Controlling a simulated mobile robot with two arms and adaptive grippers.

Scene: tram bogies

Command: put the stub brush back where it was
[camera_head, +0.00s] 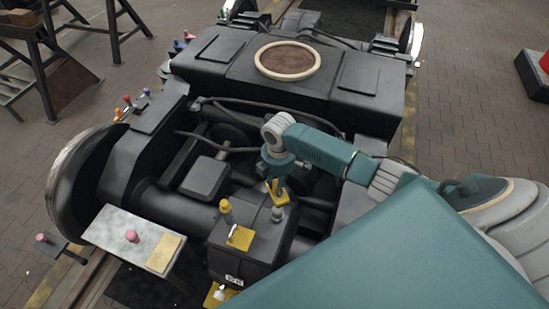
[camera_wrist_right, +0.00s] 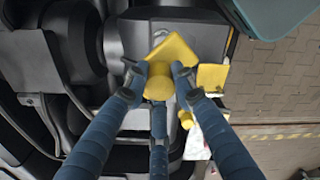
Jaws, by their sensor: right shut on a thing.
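My right gripper (camera_head: 275,180) hangs over the near part of the bogie, fingers pointing down. It is shut on a small yellow round-ended piece, which I take to be the stub brush (camera_wrist_right: 158,86); only its yellow end shows clearly between the fingers in the right wrist view. A yellow square plate (camera_wrist_right: 174,50) lies just beyond it, and it also shows below the gripper in the head view (camera_head: 280,197). I cannot tell whether the brush touches this plate. My left gripper is not in view.
A dark box (camera_head: 247,258) stands close by, with another yellow plate (camera_head: 240,238), an upright yellow-topped piece (camera_head: 226,208) and a grey knob (camera_head: 277,214). A light tray (camera_head: 110,232) with a pink knob (camera_head: 131,236) is at left. Dark cables (camera_head: 255,104) cross behind the gripper.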

